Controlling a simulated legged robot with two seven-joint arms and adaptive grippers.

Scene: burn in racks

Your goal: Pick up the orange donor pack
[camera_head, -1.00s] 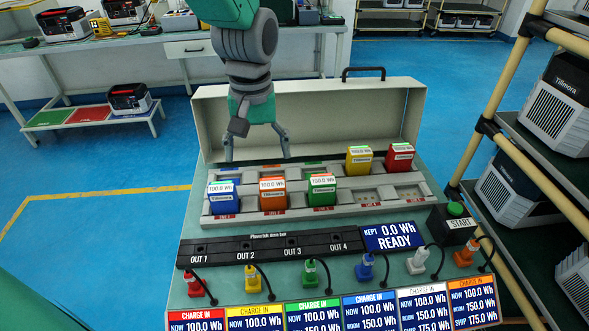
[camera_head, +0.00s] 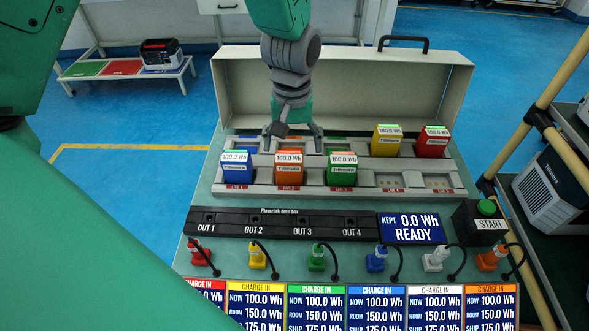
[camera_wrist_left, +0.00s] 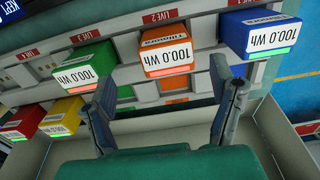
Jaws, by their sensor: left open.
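The orange donor pack (camera_head: 289,167) stands in the front row of the grey rack, between the blue pack (camera_head: 237,167) and the green pack (camera_head: 342,169). Its label reads 100.0 Wh. In the left wrist view the orange pack (camera_wrist_left: 165,50) shows upside down, beyond and between the fingers. My left gripper (camera_head: 292,138) is open and empty, just behind the orange pack and apart from it. Its two fingers (camera_wrist_left: 165,105) are spread wide in the wrist view. My right gripper is not seen.
A yellow pack (camera_head: 386,140) and a red pack (camera_head: 432,141) stand in the back row at right. The case lid (camera_head: 400,85) rises behind the rack. Plugs with cables, a START box (camera_head: 482,222) and screens lie in front. A shelf post stands at right.

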